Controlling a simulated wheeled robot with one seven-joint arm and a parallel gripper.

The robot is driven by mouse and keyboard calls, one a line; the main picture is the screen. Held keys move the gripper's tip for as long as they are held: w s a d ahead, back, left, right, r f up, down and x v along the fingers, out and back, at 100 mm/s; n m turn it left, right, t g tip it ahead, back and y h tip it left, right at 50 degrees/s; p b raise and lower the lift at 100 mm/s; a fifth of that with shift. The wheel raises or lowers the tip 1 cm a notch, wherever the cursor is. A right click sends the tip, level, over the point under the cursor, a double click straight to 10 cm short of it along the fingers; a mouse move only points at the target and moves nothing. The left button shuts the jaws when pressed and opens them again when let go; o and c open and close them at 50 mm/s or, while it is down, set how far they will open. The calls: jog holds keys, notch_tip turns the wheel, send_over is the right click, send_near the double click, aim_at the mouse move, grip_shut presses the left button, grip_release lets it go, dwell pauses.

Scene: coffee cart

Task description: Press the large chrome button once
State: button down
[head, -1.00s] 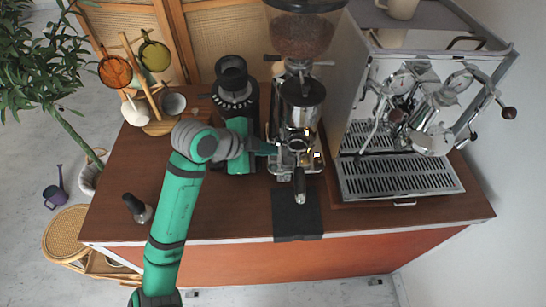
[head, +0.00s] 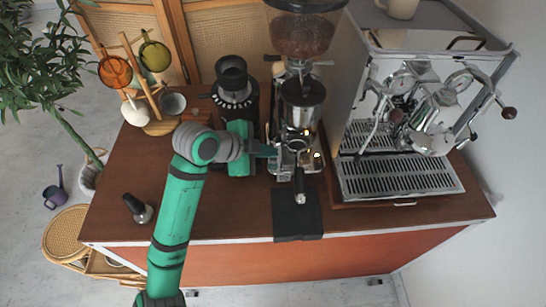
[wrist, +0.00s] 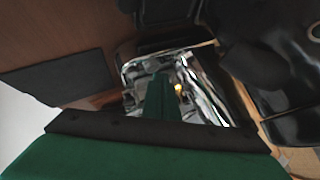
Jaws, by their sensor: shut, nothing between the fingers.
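The chrome grinder (head: 300,115) stands at the middle of the cart, with a portafilter whose handle (head: 300,190) points toward the front. Small chrome details and a yellow glint show on its lower front, but I cannot clearly single out the large chrome button. My gripper (head: 270,150) is shut and empty, at the left side of the grinder's lower front. In the wrist view the green fingertips (wrist: 162,95) lie over the shiny chrome (wrist: 200,95) of the grinder. I cannot tell whether they touch it.
A black-and-chrome grinder (head: 234,95) stands behind my wrist. The espresso machine (head: 345,90) is on the right. A black mat (head: 297,225) lies at the front edge. A mug tree (head: 140,75) and a dark-handled tool (head: 135,207) are on the left.

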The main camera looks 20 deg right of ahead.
jog(key=shift+f, duration=0.45)
dwell(0.6)
jog(key=shift+r, duration=0.9)
notch_tip(320, 180, up, 5)
dwell(0.7)
dwell(0.7)
